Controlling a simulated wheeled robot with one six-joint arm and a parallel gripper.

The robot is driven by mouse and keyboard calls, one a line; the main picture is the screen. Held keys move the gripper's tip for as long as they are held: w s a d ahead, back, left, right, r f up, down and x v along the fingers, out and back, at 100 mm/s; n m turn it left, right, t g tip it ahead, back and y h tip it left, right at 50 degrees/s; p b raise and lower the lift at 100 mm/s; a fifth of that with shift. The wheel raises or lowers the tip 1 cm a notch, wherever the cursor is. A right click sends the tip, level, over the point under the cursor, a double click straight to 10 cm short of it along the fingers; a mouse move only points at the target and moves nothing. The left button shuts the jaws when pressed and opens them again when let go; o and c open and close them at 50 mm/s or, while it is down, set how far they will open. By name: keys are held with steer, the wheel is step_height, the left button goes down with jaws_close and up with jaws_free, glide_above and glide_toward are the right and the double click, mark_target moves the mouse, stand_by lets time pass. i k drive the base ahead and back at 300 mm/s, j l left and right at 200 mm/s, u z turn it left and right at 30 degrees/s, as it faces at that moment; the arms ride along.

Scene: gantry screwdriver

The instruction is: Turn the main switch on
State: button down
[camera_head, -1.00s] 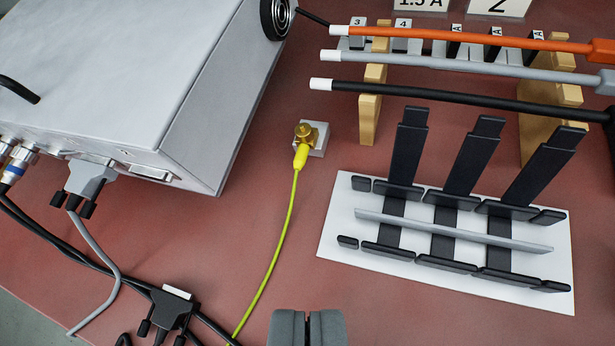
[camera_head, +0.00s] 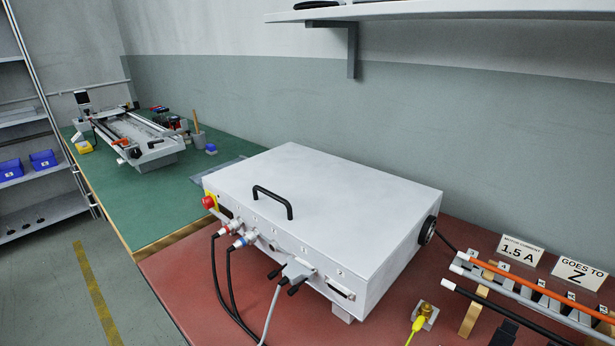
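A white control box (camera_head: 330,190) with a black handle on top stands on the red bench top. At the left end of its front face is a red knob (camera_head: 209,202) on a yellow base. A black slot or small part shows beside the knob, too small to make out. A black round part (camera_head: 427,230) is on the box's right side. I cannot tell from the picture which of these is the main switch. No labels on the box are readable. My gripper is not in this view.
Cables with red and blue connectors (camera_head: 232,232) and a grey plug (camera_head: 298,270) hang from the box front. A green bench (camera_head: 190,210) holds a gantry machine (camera_head: 135,135). Open floor (camera_head: 140,310) lies front left.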

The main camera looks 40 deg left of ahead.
mark_target(208, 202)
steer(key=j+u, duration=0.1)
steer(key=u, duration=0.35)
steer(key=j+u, duration=0.1)
steer(key=u, duration=0.4)
steer(key=j+u, duration=0.1)
steer(key=u, duration=0.35)
